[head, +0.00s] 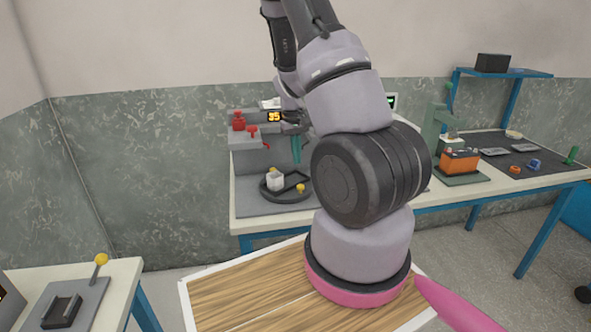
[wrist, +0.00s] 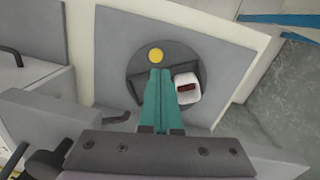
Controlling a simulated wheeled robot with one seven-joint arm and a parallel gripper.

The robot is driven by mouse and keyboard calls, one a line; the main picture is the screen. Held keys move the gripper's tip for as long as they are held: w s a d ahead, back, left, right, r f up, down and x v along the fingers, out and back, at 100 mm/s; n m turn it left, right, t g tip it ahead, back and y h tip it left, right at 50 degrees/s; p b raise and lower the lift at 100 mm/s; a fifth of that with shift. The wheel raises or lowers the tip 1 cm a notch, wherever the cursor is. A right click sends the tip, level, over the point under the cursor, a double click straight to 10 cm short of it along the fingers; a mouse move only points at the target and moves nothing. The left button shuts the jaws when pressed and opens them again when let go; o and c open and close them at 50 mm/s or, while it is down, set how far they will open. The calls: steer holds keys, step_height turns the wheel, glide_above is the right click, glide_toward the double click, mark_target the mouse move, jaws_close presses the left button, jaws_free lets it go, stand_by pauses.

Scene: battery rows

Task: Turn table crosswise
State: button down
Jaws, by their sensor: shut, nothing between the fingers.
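The turntable is a dark round disc (head: 285,198) on a grey plate on the bench, and it also shows in the wrist view (wrist: 138,62). A white block (head: 275,182) with a dark red slot in its top stands on it; it is right of the fingers in the wrist view (wrist: 187,82). A yellow knob (head: 300,188) shows at the disc's right; a yellow knob (wrist: 155,55) shows just beyond my fingertips in the wrist view. My gripper (head: 296,158) has teal fingers, shut and empty, pointing down over the disc. They hide part of the disc. Contact cannot be told.
A grey machine with red knobs (head: 239,121) and a display reading 35 stands behind the turntable. An orange box (head: 459,160) sits farther right on the bench. A wooden-topped table (head: 235,295) is in front; a side table with a yellow-knobbed lever (head: 101,260) is at left.

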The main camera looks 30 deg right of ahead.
steer(key=a+n+h, duration=0.2)
steer(key=a+n, duration=0.2)
steer(key=n, duration=0.9)
steer(key=n+h, duration=0.1)
steer(key=n, duration=0.3)
glide_above(296, 194)
steer(key=a, duration=0.2)
steer(key=f, duration=0.9)
steer(key=shift+w+d+f, duration=0.2)
steer(key=shift+w+f, duration=0.05)
steer(key=shift+f, duration=0.05)
